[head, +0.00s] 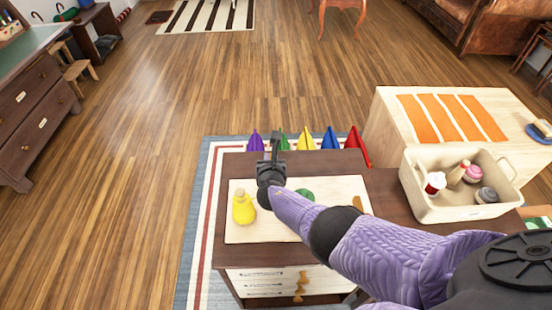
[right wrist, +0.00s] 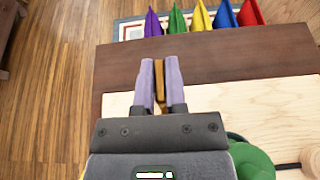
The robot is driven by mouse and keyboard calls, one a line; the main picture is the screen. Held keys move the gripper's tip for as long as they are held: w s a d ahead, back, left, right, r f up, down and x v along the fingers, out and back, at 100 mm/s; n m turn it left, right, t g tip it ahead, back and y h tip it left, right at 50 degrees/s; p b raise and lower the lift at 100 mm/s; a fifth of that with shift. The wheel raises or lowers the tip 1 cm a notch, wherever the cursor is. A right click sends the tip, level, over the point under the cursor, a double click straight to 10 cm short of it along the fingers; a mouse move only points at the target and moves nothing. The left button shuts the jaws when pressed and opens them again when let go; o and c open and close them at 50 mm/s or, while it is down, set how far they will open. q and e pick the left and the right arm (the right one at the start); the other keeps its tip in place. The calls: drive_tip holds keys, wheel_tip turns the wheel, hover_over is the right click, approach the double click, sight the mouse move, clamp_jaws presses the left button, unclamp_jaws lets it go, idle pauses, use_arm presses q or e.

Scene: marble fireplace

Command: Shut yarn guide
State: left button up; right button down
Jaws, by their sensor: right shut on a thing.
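My right gripper (head: 276,146) reaches over the far edge of the dark cabinet top. In the right wrist view my right gripper (right wrist: 159,66) is shut on a narrow golden-brown wooden piece (right wrist: 160,82). I cannot tell whether this piece is the yarn guide. Below lies a pale wooden board (head: 238,236), with a yellow cone-shaped thing (head: 243,210) on its left. A round green thing (head: 304,195) is partly hidden by my right arm; it also shows in the right wrist view (right wrist: 251,163). A small brown piece (head: 357,202) sits at the board's right. My left gripper is out of view.
Several coloured cones, among them a blue one (head: 330,139), stand beyond the cabinet (head: 236,168). A cream bin (head: 416,194) with several small items stands at the right. Behind it is a pale table (head: 383,133) with orange stripes. Open wooden floor (head: 130,150) lies at the left.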

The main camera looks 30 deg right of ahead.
idle(0.3)
drive_tip(key=c, duration=0.7)
unclamp_jaws()
drive_tip(key=p+v, duration=0.2)
drive_tip(key=r+p+v, duration=0.1)
drive_tip(key=p+v, duration=0.2)
drive_tip(key=shift+w, duration=0.15)
drive_tip(key=p+v, duration=0.3)
drive_tip(key=v, duration=0.1)
drive_tip(key=shift+s+f, duration=0.1)
drive_tip(key=shift+s, duration=0.15)
drive_tip(key=shift+s+a, duration=0.15)
drive_tip(key=shift+s, duration=0.05)
drive_tip(key=shift+f, duration=0.15)
